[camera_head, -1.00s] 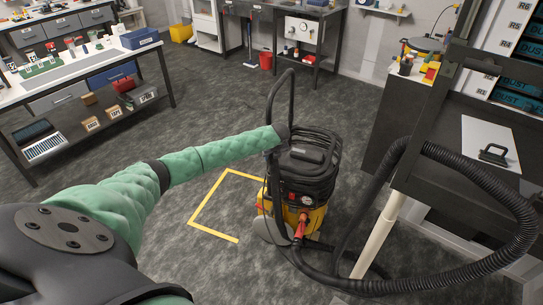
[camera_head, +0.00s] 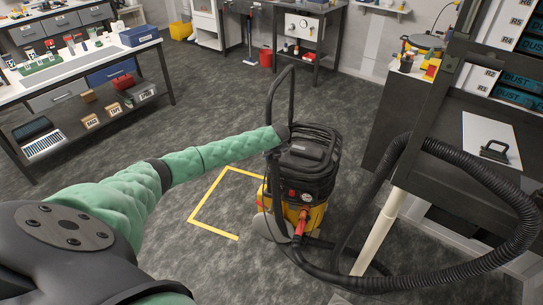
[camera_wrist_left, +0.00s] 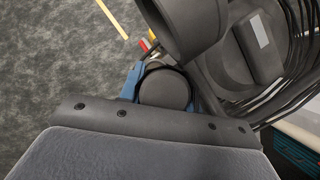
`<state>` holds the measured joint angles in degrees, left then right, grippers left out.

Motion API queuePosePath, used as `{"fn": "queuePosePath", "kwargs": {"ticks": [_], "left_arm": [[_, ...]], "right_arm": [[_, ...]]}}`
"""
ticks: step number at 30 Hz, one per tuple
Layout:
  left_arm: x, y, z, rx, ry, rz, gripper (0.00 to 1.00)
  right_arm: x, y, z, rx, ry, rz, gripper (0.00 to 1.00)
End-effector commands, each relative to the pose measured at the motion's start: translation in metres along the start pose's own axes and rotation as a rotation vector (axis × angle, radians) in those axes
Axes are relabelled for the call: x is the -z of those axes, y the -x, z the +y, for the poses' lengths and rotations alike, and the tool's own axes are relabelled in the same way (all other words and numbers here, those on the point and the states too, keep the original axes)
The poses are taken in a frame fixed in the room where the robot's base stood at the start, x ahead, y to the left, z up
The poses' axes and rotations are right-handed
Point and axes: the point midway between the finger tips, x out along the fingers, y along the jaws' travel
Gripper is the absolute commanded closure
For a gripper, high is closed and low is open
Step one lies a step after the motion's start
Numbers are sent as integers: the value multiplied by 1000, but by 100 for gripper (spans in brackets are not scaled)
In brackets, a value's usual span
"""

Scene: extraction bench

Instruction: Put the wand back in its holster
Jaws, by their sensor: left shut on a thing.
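My left arm reaches to the black push handle (camera_head: 271,110) of the yellow-and-black vacuum (camera_head: 310,180). My left gripper (camera_wrist_left: 163,86) has blue fingers close around a dark round part in the wrist view, which looks like part of the handle; the arm's end hides most of the grip in the head view. A cream tube (camera_head: 378,235), possibly the wand, stands tilted beside the right bench; I cannot be sure that it is the wand. The black ribbed hose (camera_head: 490,185) loops from the floor over the bench front. I cannot make out the holster. My right gripper is not in view.
A yellow floor marking (camera_head: 212,228) lies left of the vacuum. The dark bench (camera_head: 455,165) on the right carries a white board with a black handle (camera_head: 494,151). A white-topped table (camera_head: 75,70) stands at left. The floor between is clear.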

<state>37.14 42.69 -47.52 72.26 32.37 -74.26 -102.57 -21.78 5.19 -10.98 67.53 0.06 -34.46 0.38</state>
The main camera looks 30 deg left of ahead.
Motion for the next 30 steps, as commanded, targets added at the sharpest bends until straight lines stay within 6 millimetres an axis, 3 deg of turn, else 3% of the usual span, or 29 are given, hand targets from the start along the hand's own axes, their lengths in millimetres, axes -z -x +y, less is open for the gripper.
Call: {"fn": "queuePosePath", "kwargs": {"ticks": [30], "left_arm": [[8, -19, 0, 1, 0, 0, 100]], "right_arm": [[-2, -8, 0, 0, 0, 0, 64]]}}
